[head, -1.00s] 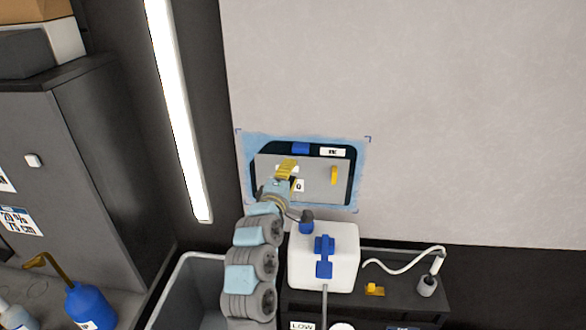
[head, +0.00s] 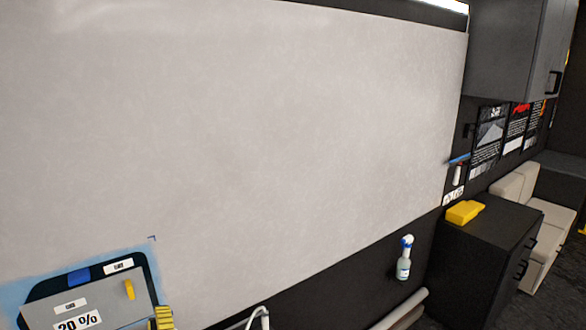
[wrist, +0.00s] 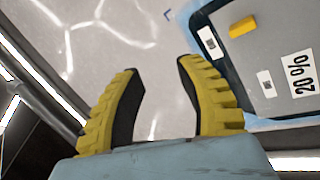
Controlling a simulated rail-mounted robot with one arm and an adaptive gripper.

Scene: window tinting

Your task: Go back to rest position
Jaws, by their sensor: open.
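My gripper (wrist: 160,75) shows in the wrist view with its two yellow and black fingers spread apart and nothing between them. In the head view only a yellow ribbed finger part of my gripper (head: 161,317) shows at the bottom edge. A grey panel marked 20 % (head: 95,299) sits on the wall at the lower left of the head view, within a dark frame and blue masking. The panel (wrist: 284,58) also shows at the upper right of the wrist view, beside my right finger and apart from it.
A large pale wall board (head: 250,150) fills the middle. A spray bottle (head: 404,260) hangs on the dark wall below it. A yellow block (head: 464,212) lies on a dark cabinet (head: 487,245) at the right. A grey wall cabinet (head: 515,50) hangs above.

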